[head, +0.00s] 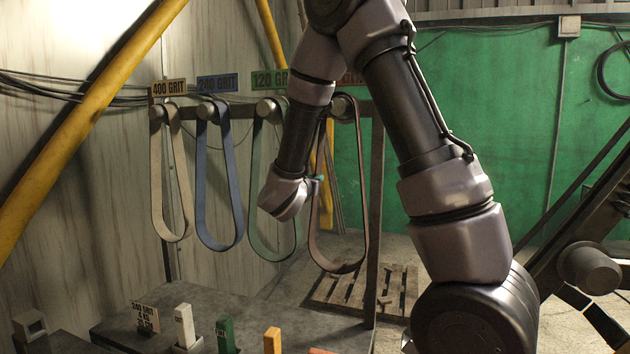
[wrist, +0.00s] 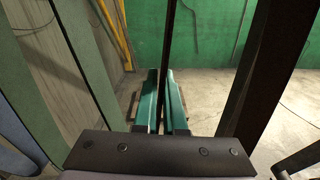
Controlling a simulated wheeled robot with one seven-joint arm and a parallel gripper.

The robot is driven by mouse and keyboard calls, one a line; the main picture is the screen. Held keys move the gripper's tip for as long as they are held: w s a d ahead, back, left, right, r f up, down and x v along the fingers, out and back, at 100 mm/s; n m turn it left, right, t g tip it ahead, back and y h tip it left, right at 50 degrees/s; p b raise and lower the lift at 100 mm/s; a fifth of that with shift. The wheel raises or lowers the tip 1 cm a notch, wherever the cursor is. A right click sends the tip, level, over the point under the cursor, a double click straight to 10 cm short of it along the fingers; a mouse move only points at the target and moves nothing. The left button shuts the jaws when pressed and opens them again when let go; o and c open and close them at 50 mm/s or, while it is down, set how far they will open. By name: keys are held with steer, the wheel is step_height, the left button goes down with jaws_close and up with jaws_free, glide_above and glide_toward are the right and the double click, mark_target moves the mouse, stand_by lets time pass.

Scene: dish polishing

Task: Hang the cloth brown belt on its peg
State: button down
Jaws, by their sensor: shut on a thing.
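The brown cloth belt (head: 362,200) hangs as a long loop at the right end of the rack. Its top is at the rightmost peg (head: 340,107), under a red sign mostly hidden by my arm. The loop appears to be around this peg. My gripper (head: 318,184) is at the belt's left strand, about mid-height. In the wrist view the green fingers of my gripper (wrist: 166,100) are shut on a thin dark strand of the brown belt, seen edge-on. A wide dark strip (wrist: 245,70) stands right of the fingers; I cannot tell whether it is belt or post.
A tan belt (head: 157,190), a blue belt (head: 200,190) and a green belt (head: 257,190) hang on pegs to the left. The rack's post (head: 375,230) stands close right of the brown belt. A bench (head: 250,315) with several coloured blocks is below. A pallet (head: 335,292) lies behind.

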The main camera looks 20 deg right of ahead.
steer(key=shift+x, duration=0.95)
steer(key=c, duration=0.9)
jaws_free()
steer(key=v, duration=1)
steer(key=shift+s+a, duration=0.2)
steer(key=shift+s, duration=0.15)
